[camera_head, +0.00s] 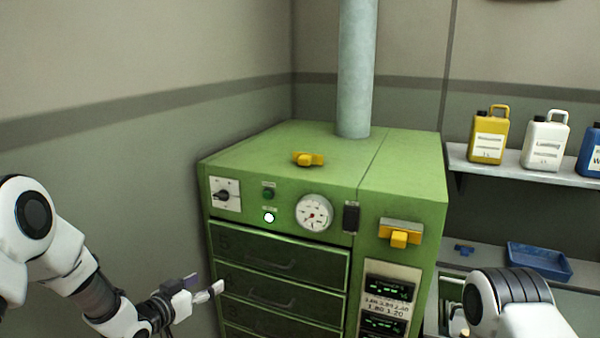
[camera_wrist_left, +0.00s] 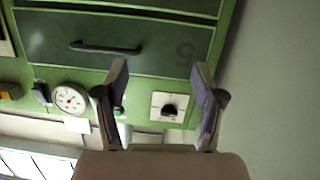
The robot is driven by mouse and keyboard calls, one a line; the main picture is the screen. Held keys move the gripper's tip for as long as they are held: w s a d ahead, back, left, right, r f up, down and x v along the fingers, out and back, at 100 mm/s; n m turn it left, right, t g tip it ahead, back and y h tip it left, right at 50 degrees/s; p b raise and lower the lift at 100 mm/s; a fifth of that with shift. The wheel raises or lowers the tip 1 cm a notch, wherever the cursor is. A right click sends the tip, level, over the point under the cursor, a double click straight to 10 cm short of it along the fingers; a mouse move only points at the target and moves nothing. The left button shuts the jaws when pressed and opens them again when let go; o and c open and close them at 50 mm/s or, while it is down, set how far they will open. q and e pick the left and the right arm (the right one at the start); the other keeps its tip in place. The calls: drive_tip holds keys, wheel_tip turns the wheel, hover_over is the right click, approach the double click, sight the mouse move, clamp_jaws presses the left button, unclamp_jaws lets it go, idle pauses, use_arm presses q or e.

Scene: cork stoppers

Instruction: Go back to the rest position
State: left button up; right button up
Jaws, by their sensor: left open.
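My left gripper (camera_head: 214,287) is at the lower left in the head view, in front of the left side of the green cabinet (camera_head: 290,180), near its drawers. In the left wrist view the two fingers of the left gripper (camera_wrist_left: 160,85) stand wide apart with nothing between them. A rotary switch on a white plate (camera_wrist_left: 168,106) and a drawer (camera_wrist_left: 115,45) of the cabinet show beyond the fingers. My right arm shows at the lower right in the head view, but its gripper is out of sight. No cork stoppers can be made out.
A yellow handle-like piece (camera_head: 308,159) lies on the cabinet top, with a grey pipe (camera_head: 356,70) behind. Yellow (camera_head: 489,135) and white (camera_head: 544,142) jugs stand on a shelf; a blue tray (camera_head: 539,261) is below.

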use_arm(q)
drive_tip(key=s+d+f+n+g+y+b, duration=0.1)
drive_tip(key=s+f+g, duration=0.3)
drive_tip(key=s+f, duration=0.75)
drive_tip(key=s+d+f+n+g+y+b, duration=0.1)
drive_tip(key=s+d+f+g+y, duration=0.15)
drive_tip(key=s+f, duration=0.85)
drive_tip(key=s+a+f+n+g+y, duration=0.1)
drive_tip(key=s+a+f+g, duration=0.1)
drive_tip(key=s, duration=0.7)
drive_tip(key=s+a+f+n+g+y, duration=0.1)
drive_tip(key=s+f+g, duration=0.4)
drive_tip(key=s, duration=0.5)
drive_tip(key=shift+s+a+f, duration=0.25)
drive_tip(key=shift+a+f, duration=0.05)
drive_tip(key=shift+a, duration=0.2)
drive_tip(key=shift+w+g+y, duration=0.1)
drive_tip(key=shift+g+y, duration=0.15)
